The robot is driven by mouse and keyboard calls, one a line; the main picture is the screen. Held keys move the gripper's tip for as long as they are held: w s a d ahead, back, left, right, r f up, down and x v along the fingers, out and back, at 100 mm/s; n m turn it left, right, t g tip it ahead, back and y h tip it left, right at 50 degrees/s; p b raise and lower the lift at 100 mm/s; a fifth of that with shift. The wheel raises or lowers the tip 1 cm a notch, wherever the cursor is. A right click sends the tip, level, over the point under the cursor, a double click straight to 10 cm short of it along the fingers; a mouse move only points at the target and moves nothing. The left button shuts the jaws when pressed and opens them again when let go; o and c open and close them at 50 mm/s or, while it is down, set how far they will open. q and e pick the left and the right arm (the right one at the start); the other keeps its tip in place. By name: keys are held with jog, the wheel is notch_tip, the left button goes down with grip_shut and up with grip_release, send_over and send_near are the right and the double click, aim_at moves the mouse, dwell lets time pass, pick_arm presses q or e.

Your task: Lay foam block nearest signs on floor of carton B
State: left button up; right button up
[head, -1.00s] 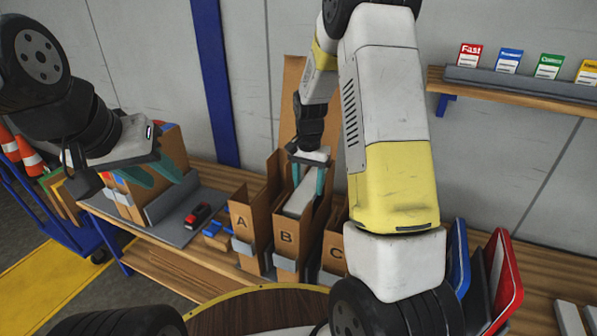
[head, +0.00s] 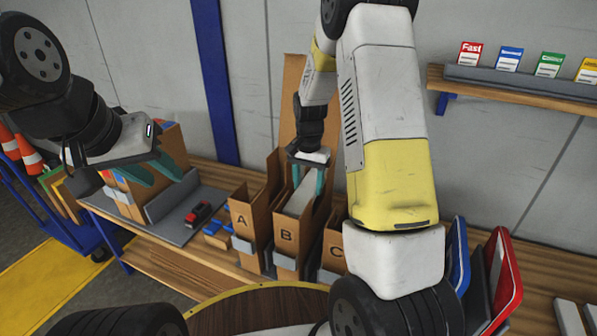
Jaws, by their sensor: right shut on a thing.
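A white foam block (head: 299,198) is between the teal fingers of my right gripper (head: 307,183), inside the open top of carton B (head: 287,238). The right gripper is shut on the block. The block's lower end is hidden by the carton's front wall, so I cannot tell whether it touches the floor. My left gripper (head: 158,171) is open and empty at the left, above the grey mat. More white blocks (head: 570,316) lie at the lower right, near the blue sign (head: 459,265) and red sign (head: 502,278).
Carton A (head: 243,222) stands left of carton B and carton C (head: 333,250) right of it, close by. A red-and-black tool (head: 198,214) lies on the grey mat (head: 180,232). A wall shelf (head: 520,90) holds small coloured cards.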

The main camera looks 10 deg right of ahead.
jog(key=shift+f, duration=0.2)
jog(key=o, duration=1.4)
jog(key=shift+r, duration=0.1)
notch_tip(320, 180, up, 8)
jog(key=shift+f, duration=0.15)
